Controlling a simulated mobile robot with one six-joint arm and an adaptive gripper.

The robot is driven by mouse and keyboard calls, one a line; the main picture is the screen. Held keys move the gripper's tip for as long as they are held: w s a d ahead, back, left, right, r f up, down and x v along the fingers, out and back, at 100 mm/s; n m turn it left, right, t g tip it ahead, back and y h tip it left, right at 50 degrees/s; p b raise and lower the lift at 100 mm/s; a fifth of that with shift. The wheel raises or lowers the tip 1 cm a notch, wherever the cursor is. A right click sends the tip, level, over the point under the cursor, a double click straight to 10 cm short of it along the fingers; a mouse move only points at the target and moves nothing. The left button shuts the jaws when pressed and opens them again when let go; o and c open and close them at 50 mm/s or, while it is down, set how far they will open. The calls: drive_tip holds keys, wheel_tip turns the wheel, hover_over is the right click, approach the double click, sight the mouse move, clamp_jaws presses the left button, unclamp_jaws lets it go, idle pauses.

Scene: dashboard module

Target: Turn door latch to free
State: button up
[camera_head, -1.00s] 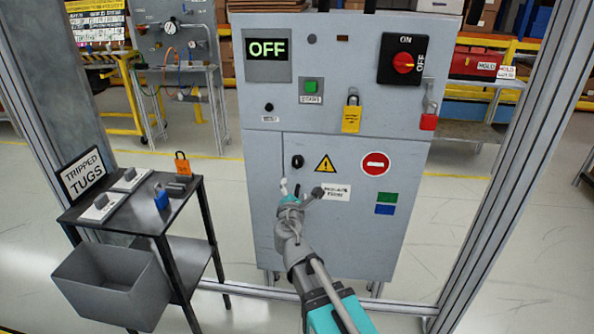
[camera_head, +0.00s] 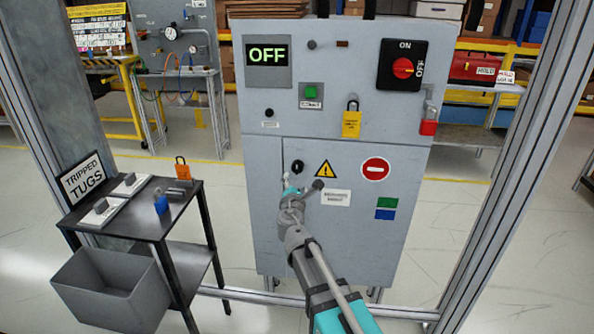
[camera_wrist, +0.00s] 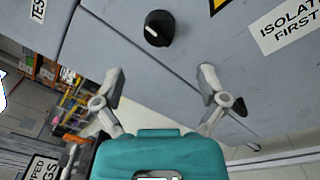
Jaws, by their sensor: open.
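The door latch (camera_head: 297,167) is a small round black knob near the upper left of the grey cabinet's lower door (camera_head: 345,235). In the wrist view the latch (camera_wrist: 158,28) is a black knob with a white pointer line, tilted toward the upper left. My gripper (camera_head: 287,180) is just below the latch in the head view, partly hidden by my own arm. In the wrist view my gripper (camera_wrist: 162,78) has its two fingers wide apart, with nothing between them. The latch lies beyond the fingertips, roughly centred between them, and is not touched.
The cabinet shows an OFF display (camera_head: 267,54), a red rotary switch (camera_head: 403,68), a yellow padlock (camera_head: 351,121) and a red padlock (camera_head: 429,124). A black cart (camera_head: 150,222) with a grey bin (camera_head: 112,290) stands at left. Metal posts frame both sides.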

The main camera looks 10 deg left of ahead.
sight(297, 170)
drive_tip(key=shift+w+a, duration=0.15)
drive_tip(key=shift+w, duration=3.85)
drive_tip(key=c, duration=1.2)
drive_tip(key=shift+o, duration=0.2)
